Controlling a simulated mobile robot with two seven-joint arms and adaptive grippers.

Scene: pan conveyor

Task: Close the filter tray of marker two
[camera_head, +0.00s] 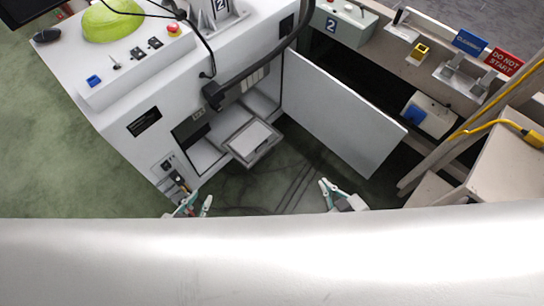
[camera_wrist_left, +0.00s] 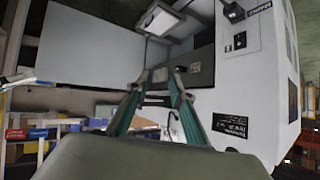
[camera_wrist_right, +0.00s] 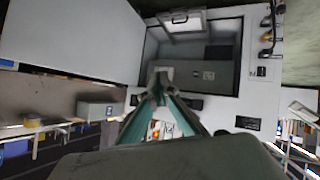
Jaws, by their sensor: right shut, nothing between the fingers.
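The filter tray (camera_head: 265,152) is a light, framed tray that sticks out of the open lower compartment of the white marker machine (camera_head: 115,105). It also shows at the top of the left wrist view (camera_wrist_left: 150,17) and the right wrist view (camera_wrist_right: 172,27). A "2" sign (camera_head: 221,6) stands on top of the machine. My left gripper (camera_head: 199,201) is open and empty, below and left of the tray in the head view. My right gripper (camera_head: 323,186) is shut and empty, below and right of the tray. Both grippers are apart from it.
The white cabinet door (camera_head: 340,115) stands open to the right of the tray. A black cable arm (camera_head: 235,92) crosses above the compartment. Conveyor parts and a wooden post (camera_head: 470,125) stand at the right. Green floor is free at the left.

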